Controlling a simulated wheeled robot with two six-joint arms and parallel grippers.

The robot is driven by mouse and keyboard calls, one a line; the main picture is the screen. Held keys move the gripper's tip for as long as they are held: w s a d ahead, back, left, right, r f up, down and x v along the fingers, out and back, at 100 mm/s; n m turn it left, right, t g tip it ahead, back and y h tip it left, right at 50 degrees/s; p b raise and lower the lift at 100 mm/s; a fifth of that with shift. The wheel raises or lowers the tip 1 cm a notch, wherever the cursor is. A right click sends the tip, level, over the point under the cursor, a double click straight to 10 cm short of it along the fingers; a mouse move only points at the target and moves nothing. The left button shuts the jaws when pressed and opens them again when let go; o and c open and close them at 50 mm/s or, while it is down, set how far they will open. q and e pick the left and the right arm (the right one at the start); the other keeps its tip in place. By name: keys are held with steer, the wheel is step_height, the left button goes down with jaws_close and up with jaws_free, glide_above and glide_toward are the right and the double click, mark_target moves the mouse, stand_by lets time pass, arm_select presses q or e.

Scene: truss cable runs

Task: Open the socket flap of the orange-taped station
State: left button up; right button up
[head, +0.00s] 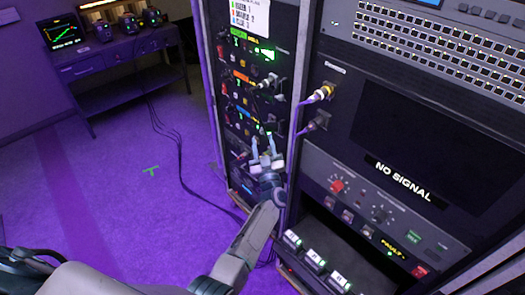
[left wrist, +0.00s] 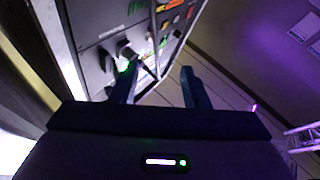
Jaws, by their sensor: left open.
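The tall dark rack panel (head: 262,52) carries several stations one above another. A station with an orange tape strip (head: 241,76) is in the upper half, beside a plug with a pale cable (head: 268,82). Its flap is too small to make out. My left gripper (head: 266,150) is open and empty in front of the panel's lower part, below the orange strip. In the left wrist view my left gripper (left wrist: 160,82) has its fingers apart, with the panel (left wrist: 108,38) beyond them. A dark plug (left wrist: 127,52) with a green glow lies beyond the left finger. My right gripper is not seen.
To the right, a second rack has a "NO SIGNAL" screen (head: 410,150), knobs and lit switches. A bench (head: 120,60) with instruments stands at the back left. Cables lie on the floor; the floor (head: 100,190) at left is mostly clear.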

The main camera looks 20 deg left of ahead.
arm_select(q)
steer(key=s+d, duration=0.2)
steer(key=s, duration=0.5)
steer(key=shift+d+r, duration=0.15)
steer(key=shift+r, duration=0.2)
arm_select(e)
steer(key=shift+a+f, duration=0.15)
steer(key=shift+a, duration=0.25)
